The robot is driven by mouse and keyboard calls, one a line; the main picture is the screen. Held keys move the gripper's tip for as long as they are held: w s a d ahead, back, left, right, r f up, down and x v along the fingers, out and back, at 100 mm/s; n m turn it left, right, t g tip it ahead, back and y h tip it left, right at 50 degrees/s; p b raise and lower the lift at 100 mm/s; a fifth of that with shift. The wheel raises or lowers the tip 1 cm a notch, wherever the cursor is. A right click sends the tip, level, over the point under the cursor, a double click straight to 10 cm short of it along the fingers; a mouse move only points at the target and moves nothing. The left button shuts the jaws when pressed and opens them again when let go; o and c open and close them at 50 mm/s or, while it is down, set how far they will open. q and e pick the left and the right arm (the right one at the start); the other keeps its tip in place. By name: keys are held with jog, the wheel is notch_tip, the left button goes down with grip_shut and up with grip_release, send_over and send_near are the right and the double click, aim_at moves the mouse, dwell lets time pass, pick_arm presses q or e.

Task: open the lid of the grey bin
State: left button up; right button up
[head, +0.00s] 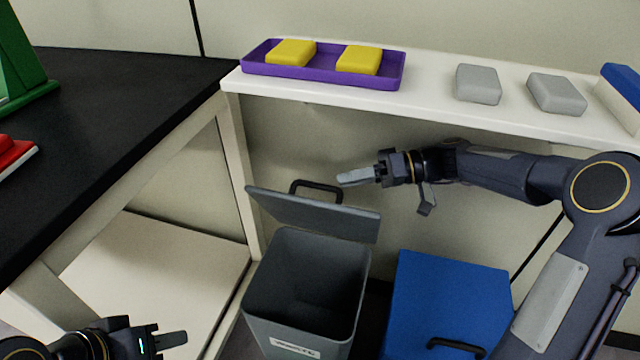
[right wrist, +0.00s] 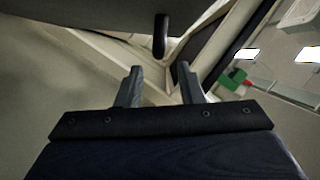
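The grey bin (head: 300,290) stands on the floor below the white shelf, with its dark, empty-looking inside visible. Its grey lid (head: 310,212) is raised and tilted at the back of the opening. The black lid handle (head: 316,187) shows above the lid's top edge. My right gripper (head: 357,178) is just right of the handle, apart from it in the head view. In the right wrist view, its two fingers (right wrist: 160,82) are spread with nothing between them, and the dark handle (right wrist: 160,36) shows beyond them. My left gripper (head: 170,340) is at the lower left, away from the bin; its opening is unclear.
A blue bin (head: 445,290) with a closed lid and black handle stands to the right. The white shelf (head: 425,95) above holds a purple tray (head: 258,68) with two yellow blocks, and two grey blocks. A black-topped table (head: 130,100) is at left.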

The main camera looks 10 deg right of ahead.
aim_at(322, 209)
jog(key=b+x, duration=0.1)
jog(key=x, duration=0.4)
jog(key=shift+a+f, duration=0.1)
jog(key=shift+a, duration=0.25)
grip_shut()
jog(key=shift+w, duration=0.1)
